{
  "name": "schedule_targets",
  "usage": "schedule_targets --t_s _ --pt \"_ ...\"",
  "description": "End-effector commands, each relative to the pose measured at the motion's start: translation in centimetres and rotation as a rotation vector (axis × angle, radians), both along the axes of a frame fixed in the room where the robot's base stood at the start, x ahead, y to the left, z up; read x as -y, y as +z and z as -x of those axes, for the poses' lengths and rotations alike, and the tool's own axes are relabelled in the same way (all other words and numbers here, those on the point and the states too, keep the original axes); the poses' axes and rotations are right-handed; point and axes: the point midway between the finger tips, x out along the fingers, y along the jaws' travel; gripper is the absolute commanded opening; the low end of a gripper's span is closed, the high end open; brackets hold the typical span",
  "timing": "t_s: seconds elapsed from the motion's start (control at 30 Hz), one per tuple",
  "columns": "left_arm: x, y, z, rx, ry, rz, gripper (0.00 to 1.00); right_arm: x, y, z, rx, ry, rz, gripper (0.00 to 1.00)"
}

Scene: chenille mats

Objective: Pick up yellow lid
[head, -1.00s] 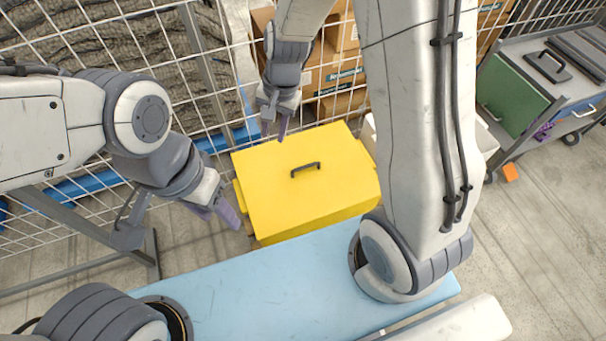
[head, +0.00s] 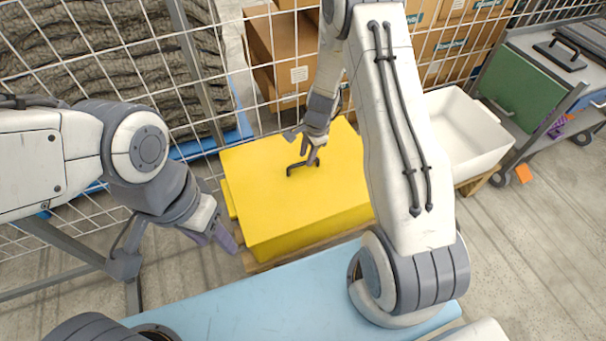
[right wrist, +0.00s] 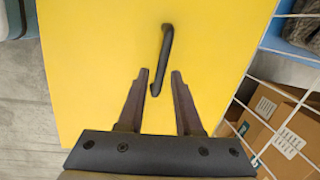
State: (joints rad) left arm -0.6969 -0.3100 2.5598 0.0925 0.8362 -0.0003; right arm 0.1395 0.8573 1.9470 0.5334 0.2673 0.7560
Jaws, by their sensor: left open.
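The yellow lid (head: 260,182) lies on top of a yellow box in the middle of the head view, with a dark bar handle (head: 290,172) on it. My right gripper (head: 307,158) is over the lid at the handle's right end. In the right wrist view its two fingers (right wrist: 161,74) are apart, and the near end of the handle (right wrist: 166,50) shows between their tips. I cannot tell whether they touch it. My left gripper (head: 226,242) is open and empty, left of the box's front corner.
A white wire fence (head: 120,42) runs behind the box, with cardboard boxes (head: 277,55) beyond it. A white bin (head: 463,125) stands to the right. A grey cart (head: 552,95) is further right. A light blue surface (head: 270,295) lies in front.

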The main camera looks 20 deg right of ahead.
Motion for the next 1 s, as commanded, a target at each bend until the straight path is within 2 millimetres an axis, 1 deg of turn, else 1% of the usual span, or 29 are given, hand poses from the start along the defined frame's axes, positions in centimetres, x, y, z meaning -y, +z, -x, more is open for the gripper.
schedule_targets --t_s 0.2,0.3,0.4,0.57,0.6,0.67,0.7,1.0 --pt "0.0 -2.0 0.0 0.000 0.000 0.000 0.50 -0.7 -3.1 -0.5 -0.001 0.001 -0.001 0.34" --pt "0.0 -2.8 0.0 0.000 0.000 0.000 0.50 -0.9 -4.5 -0.7 -0.001 0.001 0.000 0.34" --pt "0.0 -2.9 0.0 0.000 0.000 0.000 0.50 -1.0 -4.9 -0.8 0.000 0.003 0.000 0.34" --pt "0.0 -2.7 0.0 0.000 0.000 0.000 0.50 -1.0 -4.7 -0.8 0.001 0.002 0.000 0.34" --pt "0.0 -2.7 0.0 0.000 0.000 0.000 0.50 -1.0 -4.7 -0.8 0.000 0.002 0.000 0.30" --pt "0.0 -2.7 0.0 0.000 0.000 0.000 0.50 -1.0 -4.7 -0.8 0.000 0.002 0.000 0.07" --pt "0.0 -2.7 0.0 0.000 0.000 0.000 0.50 -1.0 -4.7 -0.8 0.000 0.002 0.000 0.00" --pt "0.0 -2.7 0.0 0.000 0.000 0.000 0.50 -1.0 -4.7 -0.8 0.000 0.003 0.000 0.00"
